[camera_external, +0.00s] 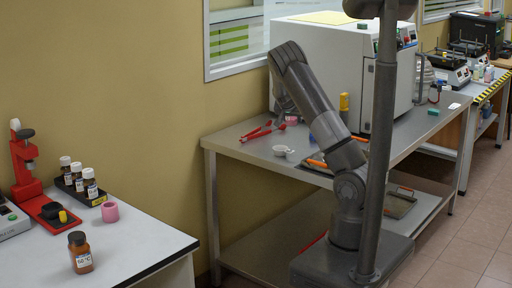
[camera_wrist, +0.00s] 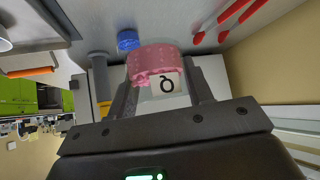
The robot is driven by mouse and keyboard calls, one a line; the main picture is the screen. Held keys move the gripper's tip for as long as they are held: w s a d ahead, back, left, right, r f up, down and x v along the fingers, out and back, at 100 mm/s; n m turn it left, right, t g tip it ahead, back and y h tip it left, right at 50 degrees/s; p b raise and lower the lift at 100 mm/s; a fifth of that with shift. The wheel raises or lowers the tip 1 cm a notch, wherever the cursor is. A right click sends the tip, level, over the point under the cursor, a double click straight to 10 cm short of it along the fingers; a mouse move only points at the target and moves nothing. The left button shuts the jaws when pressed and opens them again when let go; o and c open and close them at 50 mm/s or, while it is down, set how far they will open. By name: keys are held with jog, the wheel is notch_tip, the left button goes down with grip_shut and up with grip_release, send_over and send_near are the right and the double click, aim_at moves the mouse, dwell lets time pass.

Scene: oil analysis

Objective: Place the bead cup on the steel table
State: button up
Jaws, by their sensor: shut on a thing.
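A pink cup (camera_wrist: 155,58) with a white label bearing a black mark, which I take for the bead cup, sits between my gripper's fingers (camera_wrist: 160,92) in the wrist view. My gripper is shut on it. In the external view the pink cup (camera_external: 291,120) shows small and partly hidden beside my arm, over the back of the steel table (camera_external: 240,147). My gripper there is mostly hidden behind the arm. I cannot tell whether the cup touches the table.
Red tongs (camera_external: 262,132) lie close by on the steel table. A big white machine (camera_external: 325,65) stands to the right.

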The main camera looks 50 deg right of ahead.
jog(key=w+a+f, duration=0.1)
jog(key=w+f, duration=0.1)
jog(key=w, duration=0.1)
jog(key=w+a+f, duration=0.2)
jog(key=w, duration=0.1)
jog(key=w+a+f, duration=0.2)
jog(key=w, duration=0.1)
jog(key=shift+w+a+f, duration=0.25)
jog(key=shift+w+f, duration=0.15)
jog(key=shift+f, duration=2.05)
jog(key=shift+f, duration=0.2)
jog(key=o, duration=1)
jog(key=shift+r, duration=0.1)
